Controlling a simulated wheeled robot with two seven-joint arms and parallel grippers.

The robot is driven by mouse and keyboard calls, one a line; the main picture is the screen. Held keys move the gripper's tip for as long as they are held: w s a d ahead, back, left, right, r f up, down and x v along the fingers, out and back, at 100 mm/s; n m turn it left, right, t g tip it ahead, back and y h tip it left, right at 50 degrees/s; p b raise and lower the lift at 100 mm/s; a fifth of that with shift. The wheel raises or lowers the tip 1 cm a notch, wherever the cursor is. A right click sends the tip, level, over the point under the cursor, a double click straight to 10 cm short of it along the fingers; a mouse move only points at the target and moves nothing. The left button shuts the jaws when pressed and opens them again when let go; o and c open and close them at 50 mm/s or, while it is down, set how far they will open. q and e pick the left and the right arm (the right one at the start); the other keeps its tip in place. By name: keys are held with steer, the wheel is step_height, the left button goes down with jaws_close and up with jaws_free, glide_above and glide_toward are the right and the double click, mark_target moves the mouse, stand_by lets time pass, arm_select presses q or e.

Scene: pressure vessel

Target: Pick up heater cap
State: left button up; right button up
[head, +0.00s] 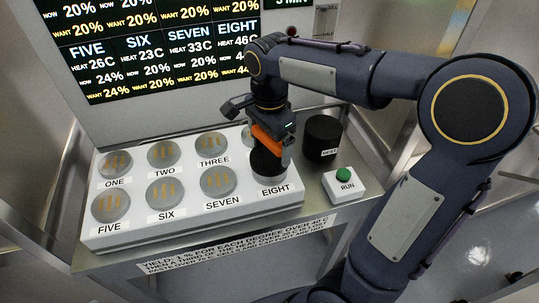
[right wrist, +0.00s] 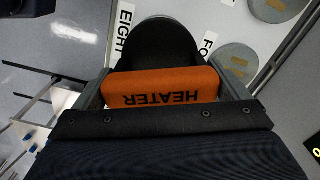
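The heater cap is a black round piece with an orange block handle marked HEATER (right wrist: 160,87). In the head view its black body (head: 267,164) is at the EIGHT spot, over the grey disc there. I cannot tell whether it rests on the disc or is slightly raised. My right gripper (head: 273,141) comes down from above with its fingers at the two ends of the orange handle. In the right wrist view the handle fills the space between the fingers, with no clear gap. My left gripper is not in view.
A white block (head: 137,230) carries several numbered grey discs. A black cylinder marked REST (head: 322,135) stands just right of the cap. A white box with a green RUN button (head: 344,175) is in front of it. A display panel (head: 150,50) hangs behind.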

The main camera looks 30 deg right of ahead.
steer(key=c, duration=0.7)
steer(key=shift+r, duration=0.1)
